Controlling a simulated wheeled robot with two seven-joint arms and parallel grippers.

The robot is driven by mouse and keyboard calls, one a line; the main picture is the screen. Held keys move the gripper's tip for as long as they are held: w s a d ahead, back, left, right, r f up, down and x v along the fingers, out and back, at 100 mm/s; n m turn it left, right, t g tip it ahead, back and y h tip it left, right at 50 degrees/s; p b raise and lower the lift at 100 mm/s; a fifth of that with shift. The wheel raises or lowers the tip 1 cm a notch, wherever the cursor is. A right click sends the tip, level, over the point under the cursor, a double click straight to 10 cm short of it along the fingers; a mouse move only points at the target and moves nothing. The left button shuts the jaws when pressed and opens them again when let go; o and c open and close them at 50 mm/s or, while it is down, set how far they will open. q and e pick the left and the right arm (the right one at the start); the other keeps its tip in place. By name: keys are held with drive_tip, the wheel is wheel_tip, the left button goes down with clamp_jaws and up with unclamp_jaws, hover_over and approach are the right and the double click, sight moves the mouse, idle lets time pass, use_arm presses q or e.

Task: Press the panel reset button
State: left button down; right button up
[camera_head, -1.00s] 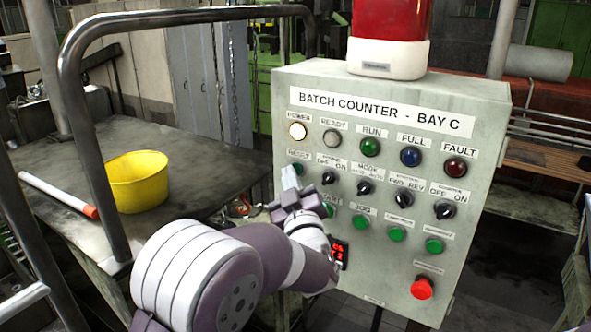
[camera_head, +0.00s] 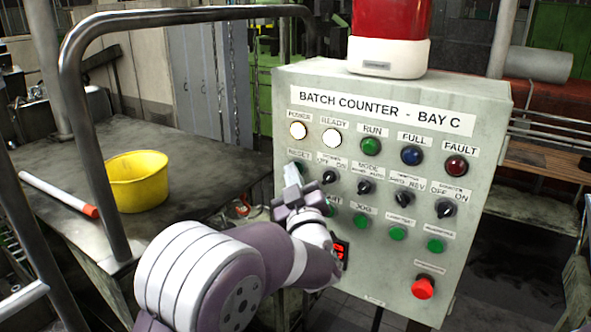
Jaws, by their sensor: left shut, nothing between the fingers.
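The reset button sits under the RESET label (camera_head: 299,153) at the left of the grey control panel (camera_head: 455,290). The fingertips of my left gripper (camera_head: 292,178) are at that button and largely hide it; I cannot tell whether they touch it. The left gripper is shut and empty, pointing up at the panel face. The POWER lamp (camera_head: 298,130) and the READY lamp (camera_head: 331,137) are both lit white. The RUN (camera_head: 371,146), FULL (camera_head: 411,155) and FAULT (camera_head: 456,166) lamps look unlit. My right gripper is out of view.
Black selector switches (camera_head: 364,187) and green buttons (camera_head: 398,234) lie close to the right of the gripper. A red button (camera_head: 422,288) is lower right. A metal rail (camera_head: 90,150) and a table with a yellow bucket (camera_head: 138,182) stand at left.

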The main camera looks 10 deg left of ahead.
use_arm(q)
drive_tip(key=shift+s+a+b, duration=0.1)
drive_tip(key=shift+s+b, duration=0.2)
drive_tip(key=shift+b, duration=0.15)
drive_tip(key=shift+s+f, duration=0.1)
drive_tip(key=s+b, duration=0.1)
drive_tip(key=s+a, duration=0.1)
drive_tip(key=s, duration=0.1)
drive_tip(key=s+a+b, duration=0.1)
drive_tip(key=s, duration=0.1)
drive_tip(key=shift+s+b, duration=0.25)
drive_tip(key=shift+b, duration=0.1)
